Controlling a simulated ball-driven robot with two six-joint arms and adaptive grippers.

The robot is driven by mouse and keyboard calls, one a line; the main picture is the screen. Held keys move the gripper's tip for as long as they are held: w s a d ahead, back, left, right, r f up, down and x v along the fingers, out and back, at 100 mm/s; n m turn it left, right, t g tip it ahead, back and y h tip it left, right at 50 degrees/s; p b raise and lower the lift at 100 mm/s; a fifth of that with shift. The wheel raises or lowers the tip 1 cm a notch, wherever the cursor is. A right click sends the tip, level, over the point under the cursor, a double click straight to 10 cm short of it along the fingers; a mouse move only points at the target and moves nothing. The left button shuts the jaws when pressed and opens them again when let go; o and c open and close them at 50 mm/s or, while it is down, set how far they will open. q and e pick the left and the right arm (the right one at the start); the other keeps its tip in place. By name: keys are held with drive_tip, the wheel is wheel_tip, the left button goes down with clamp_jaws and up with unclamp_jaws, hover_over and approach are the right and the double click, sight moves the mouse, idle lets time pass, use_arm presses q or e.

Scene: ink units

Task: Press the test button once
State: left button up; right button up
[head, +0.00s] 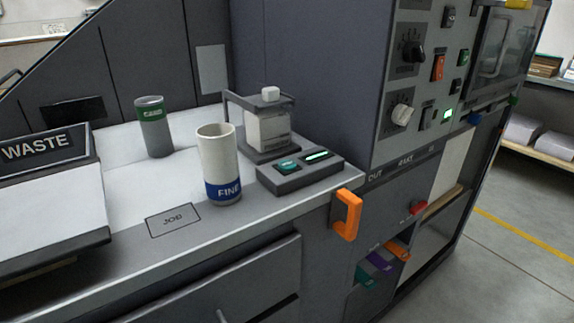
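A low dark grey console (300,172) lies on the worktop near its front right corner. It has a teal button (287,166) on its left part and a lit pale green strip (317,155) on its right part. Any label on the button is too small to read, so I cannot tell if it is the test button. A control panel (428,70) to the right also bears several buttons and knobs, among them a lit green one (447,115). Neither of my grippers is in view.
A white cup with a blue "FINE" band (218,160) stands left of the console. Behind it are a grey can (154,130) and a framed unit with a white block (268,130). An orange handle (347,214) juts from the front edge. A "WASTE" bin (45,200) is at left.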

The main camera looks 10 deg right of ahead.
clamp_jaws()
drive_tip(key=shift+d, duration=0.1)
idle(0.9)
